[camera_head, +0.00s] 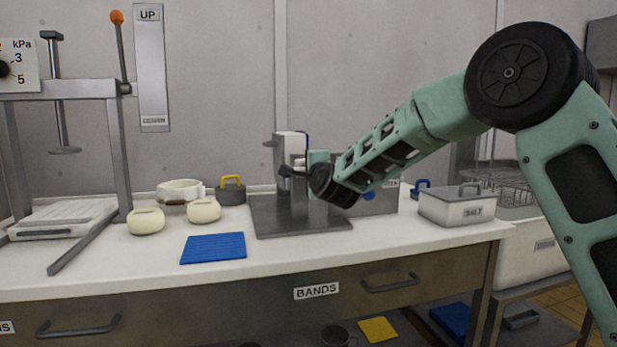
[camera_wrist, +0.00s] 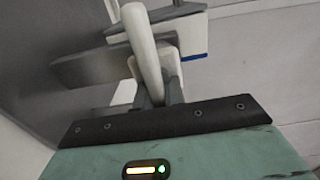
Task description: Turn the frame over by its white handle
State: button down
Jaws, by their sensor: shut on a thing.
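The frame (camera_head: 291,147) shows as a pale, upright block with grey parts, standing on a grey base plate (camera_head: 330,219) on the counter. My gripper (camera_head: 290,171) reaches it from the right and is at its front. In the wrist view my gripper (camera_wrist: 160,92) is shut on the white handle (camera_wrist: 146,55), a long pale bar that runs up away from the fingers. Behind the handle are grey and white slabs of the frame (camera_wrist: 90,66), one with a blue edge. My wrist hides part of the frame in the head view.
A blue mat (camera_head: 213,248) and two pale round cheeses (camera_head: 146,221) lie left of the base plate. A white pot (camera_head: 180,191) stands behind them. A grey box (camera_head: 378,201) and a salt box (camera_head: 458,207) stand right. A press (camera_head: 118,150) rises at the left.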

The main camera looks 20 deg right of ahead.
jog(key=shift+a+f+m+b, duration=0.2)
jog(key=shift+f+m+b, duration=0.1)
jog(key=shift+m+b, duration=2.85)
jog(key=shift+a+f+m+b, duration=0.2)
jog(key=shift+f+m+b, duration=0.1)
jog(key=shift+m+b, duration=2.8)
jog(key=shift+a+f+m+b, duration=0.2)
jog(key=shift+f+m+b, duration=0.1)
jog(key=shift+m+b, duration=2.85)
jog(key=shift+r+b, duration=0.1)
jog(key=shift+b, duration=0.6)
jog(key=c, duration=1.5)
grip_release()
jog(key=shift+r, duration=0.1)
jog(key=shift+s, duration=0.1)
jog(key=shift+s, duration=0.3)
jog(key=s+b, duration=0.2)
jog(key=s, duration=1.4)
jog(key=shift+s, duration=0.3)
